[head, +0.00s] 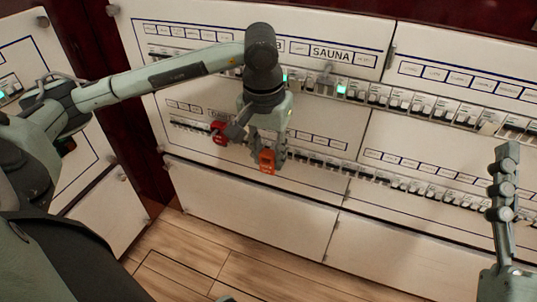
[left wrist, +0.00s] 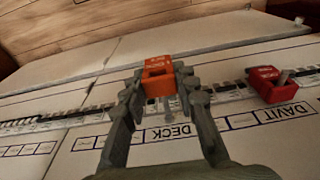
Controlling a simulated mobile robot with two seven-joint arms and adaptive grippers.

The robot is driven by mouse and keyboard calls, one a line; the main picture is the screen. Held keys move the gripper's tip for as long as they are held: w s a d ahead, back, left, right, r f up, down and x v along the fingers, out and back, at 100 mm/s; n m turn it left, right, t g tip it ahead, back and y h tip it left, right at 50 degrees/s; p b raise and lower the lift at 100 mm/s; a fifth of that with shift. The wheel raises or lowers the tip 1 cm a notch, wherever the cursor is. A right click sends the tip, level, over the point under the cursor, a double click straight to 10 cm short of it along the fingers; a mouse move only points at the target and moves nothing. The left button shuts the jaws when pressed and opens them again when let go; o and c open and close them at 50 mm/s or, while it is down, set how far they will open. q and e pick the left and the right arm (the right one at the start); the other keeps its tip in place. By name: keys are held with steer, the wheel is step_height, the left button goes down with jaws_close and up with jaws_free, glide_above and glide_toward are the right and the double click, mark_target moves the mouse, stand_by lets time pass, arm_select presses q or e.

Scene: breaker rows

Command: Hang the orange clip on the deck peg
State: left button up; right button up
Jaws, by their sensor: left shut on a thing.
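The orange clip (head: 267,161) is held between the fingertips of my left gripper (head: 268,150), in front of the lower breaker row. In the left wrist view the orange clip (left wrist: 158,77) sits between the two fingers of the left gripper (left wrist: 159,85). I cannot tell whether clip and peg touch. My right gripper (head: 503,172) is at the right edge, seen from the side, away from the panel; its opening is unclear.
A red clip (head: 219,131) is on the panel left of my left gripper; in the left wrist view the red clip (left wrist: 270,86) is beside the DAVIT label (left wrist: 278,117). The wooden floor (head: 190,245) is clear.

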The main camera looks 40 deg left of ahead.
arm_select(q)
steer(key=shift+w+a+b, duration=0.25)
steer(key=shift+w+b, duration=0.05)
steer(key=shift+w, duration=0.8)
steer(key=o, duration=1.2)
